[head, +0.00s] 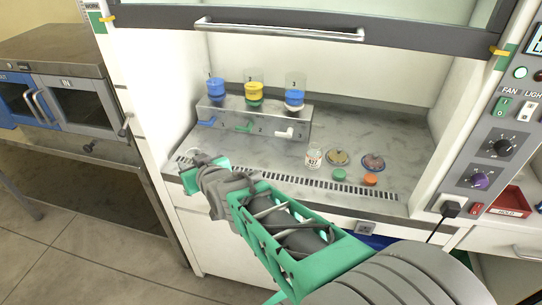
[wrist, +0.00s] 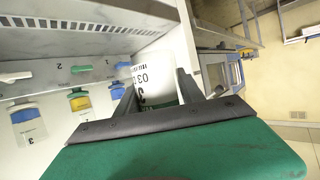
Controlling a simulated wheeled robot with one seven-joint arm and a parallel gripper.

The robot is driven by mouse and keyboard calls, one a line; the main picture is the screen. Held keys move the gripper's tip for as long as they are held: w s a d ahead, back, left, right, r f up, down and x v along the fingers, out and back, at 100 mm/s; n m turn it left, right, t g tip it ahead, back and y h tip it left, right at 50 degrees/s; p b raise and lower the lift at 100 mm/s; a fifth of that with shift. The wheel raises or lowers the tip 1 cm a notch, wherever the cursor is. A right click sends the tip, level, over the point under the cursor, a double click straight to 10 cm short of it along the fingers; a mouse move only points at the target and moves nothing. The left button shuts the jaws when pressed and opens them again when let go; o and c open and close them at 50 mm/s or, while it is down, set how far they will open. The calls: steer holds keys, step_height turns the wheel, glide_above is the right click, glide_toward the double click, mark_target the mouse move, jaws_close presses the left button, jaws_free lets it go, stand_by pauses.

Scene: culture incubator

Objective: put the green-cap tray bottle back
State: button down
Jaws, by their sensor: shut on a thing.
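My gripper (wrist: 156,92) is shut on a white-labelled bottle (wrist: 150,75), which sits between its two dark fingers in the wrist view. Part of its label print, "03", shows; its cap cannot be made out. The bottle is mostly hidden there.
A steel rack (head: 225,112) holds blue, yellow and blue filter cups, with coloured valve handles below. Two dishes (head: 338,157) and an orange cap (head: 370,179) lie at the right. The raised sash (head: 280,31) hangs above. A steel incubator (head: 75,100) stands left.

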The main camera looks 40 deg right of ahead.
steer(key=s+d+m+h+b, duration=0.2)
steer(key=s+d+b, duration=0.2)
steer(key=d, duration=1)
steer(key=h, duration=0.1)
glide_above(276, 155)
steer(key=shift+m+g, duration=0.3)
steer(key=shift+g, duration=0.1)
step_height(276, 155, down, 8)
step_height(276, 155, down, 3)
steer(key=shift+r, duration=0.1)
steer(key=shift+a+f, duration=0.1)
steer(key=shift+f, duration=0.15)
steer(key=c, duration=0.7)
jaws_free()
steer(key=shift+r, duration=0.15)
